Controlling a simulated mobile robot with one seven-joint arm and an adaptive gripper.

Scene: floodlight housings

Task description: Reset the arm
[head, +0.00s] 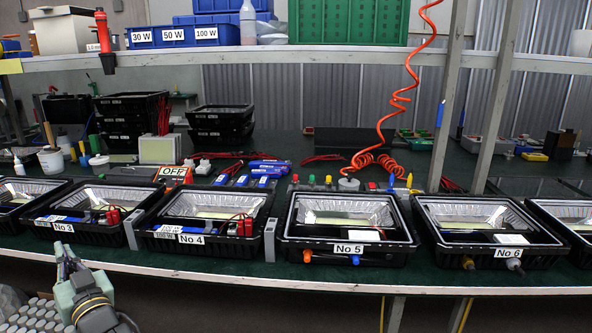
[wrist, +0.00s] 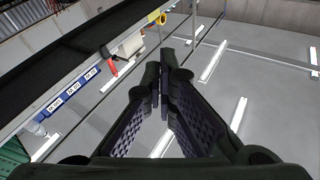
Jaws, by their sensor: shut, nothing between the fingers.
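My gripper (wrist: 163,95) shows in the wrist view with its two dark fingers brought together at the tips, nothing between them. In the wrist view it points up toward the ceiling with its lights, away from the bench top. In the head view part of my arm (head: 85,295) shows at the lower left, in front of the bench edge.
A row of floodlight housings lines the bench, including No 4 (head: 188,254), No 5 (head: 345,264) and No 6 (head: 480,262). An orange coiled hose (head: 398,100) hangs over the bench. An overhead shelf (head: 270,55) carries blue bins (head: 185,37) and a green crate (head: 348,20).

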